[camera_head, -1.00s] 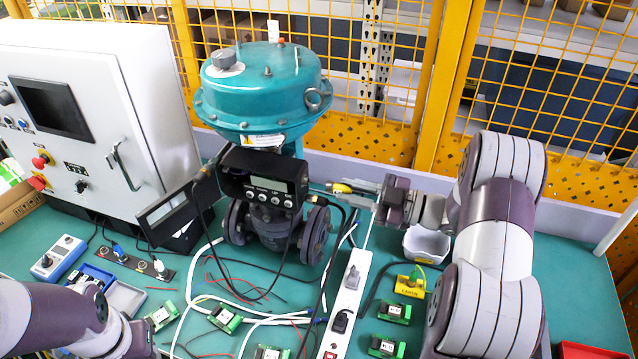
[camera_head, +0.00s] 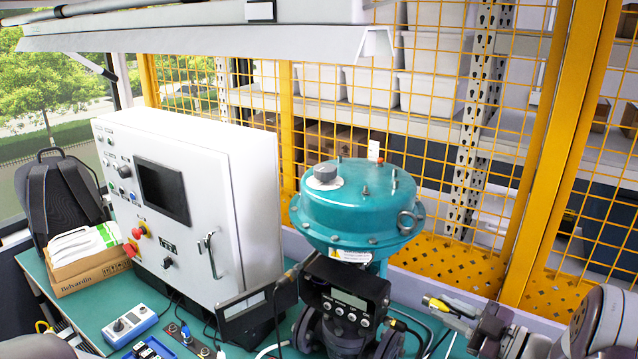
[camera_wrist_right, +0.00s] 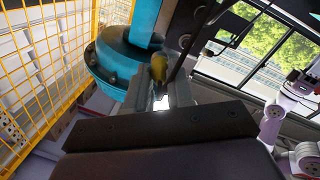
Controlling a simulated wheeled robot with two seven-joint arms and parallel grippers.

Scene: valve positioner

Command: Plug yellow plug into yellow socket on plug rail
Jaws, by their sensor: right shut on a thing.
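The yellow plug (camera_head: 433,303) is held in the tips of my right gripper (camera_head: 455,309), to the right of the valve positioner. In the right wrist view the plug (camera_wrist_right: 158,68) sits between the gripper fingers (camera_wrist_right: 160,95), with a dark cable beside it. The plug rail (camera_head: 192,342) is partly visible at the bottom of the head view, in front of the white cabinet, with a blue plug on it. I cannot make out the yellow socket. Only part of my left arm shows at the bottom left corner; its gripper is out of frame.
The teal valve actuator (camera_head: 360,210) with its black positioner (camera_head: 345,297) stands between my right gripper and the rail. The white control cabinet (camera_head: 235,160) is behind the rail. A blue-and-white device (camera_head: 130,325) lies left of it. Yellow mesh fencing (camera_head: 455,190) closes the back.

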